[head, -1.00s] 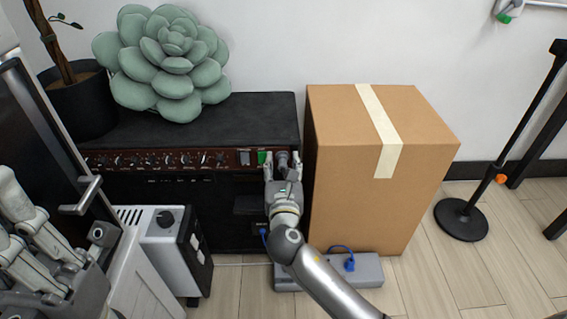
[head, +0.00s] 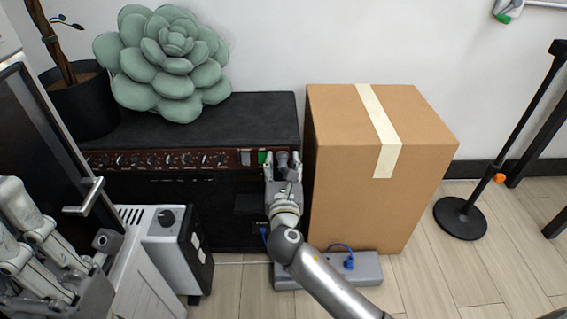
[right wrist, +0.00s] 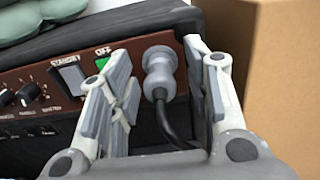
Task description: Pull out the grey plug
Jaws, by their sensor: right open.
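The grey plug (right wrist: 159,72) sits in the right end of the amplifier's brown control panel, with a black cable running down from it in the right wrist view. It also shows small in the head view (head: 282,159). My right gripper (right wrist: 163,75) is open, with one finger on each side of the plug; I see gaps between the fingers and the plug. In the head view the right gripper (head: 282,163) is in front of the panel's right end. My left gripper (head: 35,245) shows at the lower left, away from the plug; its opening is unclear.
The black amplifier (head: 225,125) carries a green succulent cushion (head: 165,60). A cardboard box (head: 375,190) stands close on its right. A grey power strip (head: 370,268) with a blue plug (head: 349,262) lies on the floor. A white heater (head: 165,240) stands at left.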

